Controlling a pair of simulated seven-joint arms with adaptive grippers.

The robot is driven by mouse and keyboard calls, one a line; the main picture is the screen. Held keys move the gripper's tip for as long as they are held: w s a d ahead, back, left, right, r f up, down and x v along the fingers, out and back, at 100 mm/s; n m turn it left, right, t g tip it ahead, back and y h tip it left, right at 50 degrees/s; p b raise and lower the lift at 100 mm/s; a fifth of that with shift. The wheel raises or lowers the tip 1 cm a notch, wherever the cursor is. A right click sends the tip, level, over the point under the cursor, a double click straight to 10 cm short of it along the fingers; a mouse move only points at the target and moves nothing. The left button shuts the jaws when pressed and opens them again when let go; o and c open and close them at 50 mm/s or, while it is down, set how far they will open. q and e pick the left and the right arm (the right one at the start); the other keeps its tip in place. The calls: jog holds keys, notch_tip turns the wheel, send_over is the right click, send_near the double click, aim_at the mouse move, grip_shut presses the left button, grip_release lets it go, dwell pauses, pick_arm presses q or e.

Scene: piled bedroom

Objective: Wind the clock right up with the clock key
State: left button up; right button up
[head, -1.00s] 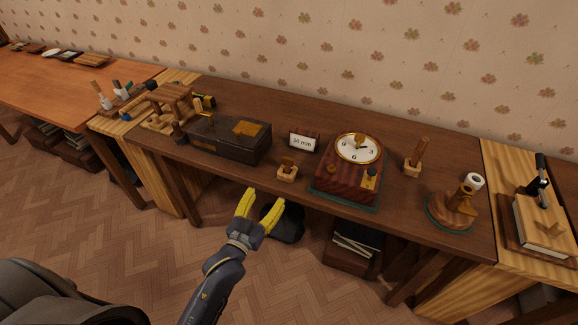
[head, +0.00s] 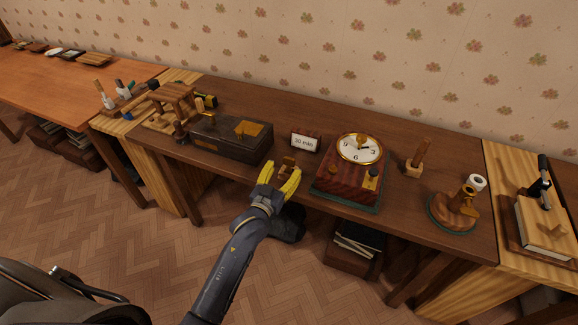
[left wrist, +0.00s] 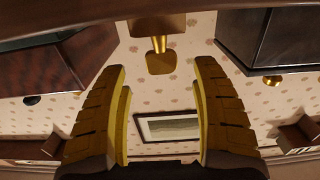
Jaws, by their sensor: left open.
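The clock has a round white dial with a brass rim (head: 360,148) on a dark red wooden case (head: 342,180), standing on a green base on the dark table. The clock key (head: 288,161) is a small brass-coloured piece standing in a little wooden holder at the table's front edge, left of the clock. In the left wrist view, which looks upside down, the key (left wrist: 160,62) shows between my fingers, apart from both. My left gripper (head: 279,178) is open and empty, just in front of the key, partly hiding its holder. My right gripper is not in view.
A small sign reading "30 min" (head: 305,142) stands behind the key. A dark box (head: 225,140) is on the left. A wooden holder with a peg (head: 416,160) and a round stand (head: 453,211) are right of the clock. The table behind them is clear.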

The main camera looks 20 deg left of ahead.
aim_at(288, 163)
pick_arm(q)
jog(key=shift+w+d+f, duration=0.15)
jog(key=shift+w, duration=2.4)
jog(key=shift+c, duration=0.4)
jog(key=c, duration=1.2)
